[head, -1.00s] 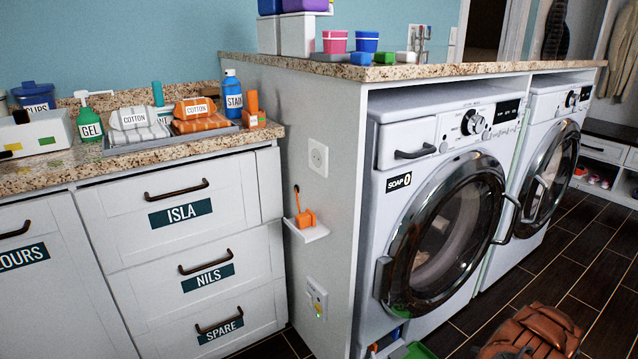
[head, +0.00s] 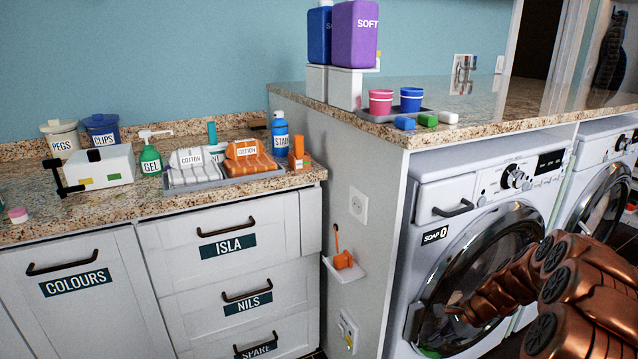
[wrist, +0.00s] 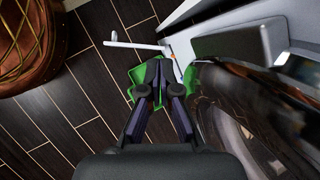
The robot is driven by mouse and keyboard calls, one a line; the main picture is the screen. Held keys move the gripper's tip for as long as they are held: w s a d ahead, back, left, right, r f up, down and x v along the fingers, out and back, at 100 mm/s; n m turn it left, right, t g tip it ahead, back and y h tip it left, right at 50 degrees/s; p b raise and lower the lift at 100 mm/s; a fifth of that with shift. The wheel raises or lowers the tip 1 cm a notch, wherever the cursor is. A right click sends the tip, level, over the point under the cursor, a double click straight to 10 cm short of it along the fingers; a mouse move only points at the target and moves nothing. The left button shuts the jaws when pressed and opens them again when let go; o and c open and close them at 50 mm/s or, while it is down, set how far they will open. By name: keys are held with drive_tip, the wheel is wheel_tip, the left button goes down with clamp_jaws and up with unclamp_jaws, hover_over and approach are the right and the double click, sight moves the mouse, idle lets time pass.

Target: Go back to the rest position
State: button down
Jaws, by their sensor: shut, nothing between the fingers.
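My gripper (wrist: 160,88) shows in the wrist view with its two dark fingers pointing away from the camera. It is shut and empty. It hangs above a green object (wrist: 136,76) low down near the floor, whose shape is partly hidden by the fingers. In the head view my bronze arm fills the lower right and reaches in front of the near washing machine (head: 470,225). The gripper itself cannot be made out there. The machine's dark round door (wrist: 235,95) is close on the right in the wrist view.
A brown woven basket (wrist: 25,45) stands on the dark floor at the wrist view's upper left. A white bar (wrist: 132,44) juts out near the fingers. The granite counter (head: 480,120) carries bottles, cups and small blocks. A small shelf (head: 345,272) projects from the side panel.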

drive_tip(key=s+a+r+n+g+h+p, duration=0.1)
drive_tip(key=s+a+r+n+p, duration=0.3)
drive_tip(key=s+a+r, duration=0.55)
drive_tip(key=s+a+r+n+g+p, duration=0.1)
drive_tip(key=s+a+r+n+p, duration=0.35)
drive_tip(key=r, duration=1.05)
drive_tip(key=s+r+n+h+p, duration=0.2)
drive_tip(key=s+r+n+p, duration=0.2)
drive_tip(key=s, duration=0.8)
drive_tip(key=s+r+n+g+h+p, duration=0.1)
drive_tip(key=s+r+n+p, duration=0.3)
drive_tip(key=s+r+p, duration=0.4)
drive_tip(key=s+r+h, duration=0.1)
drive_tip(key=s+r, duration=0.4)
drive_tip(key=shift+d+g, duration=0.3)
drive_tip(key=shift+d, duration=0.1)
drive_tip(key=shift+s+r, duration=0.1)
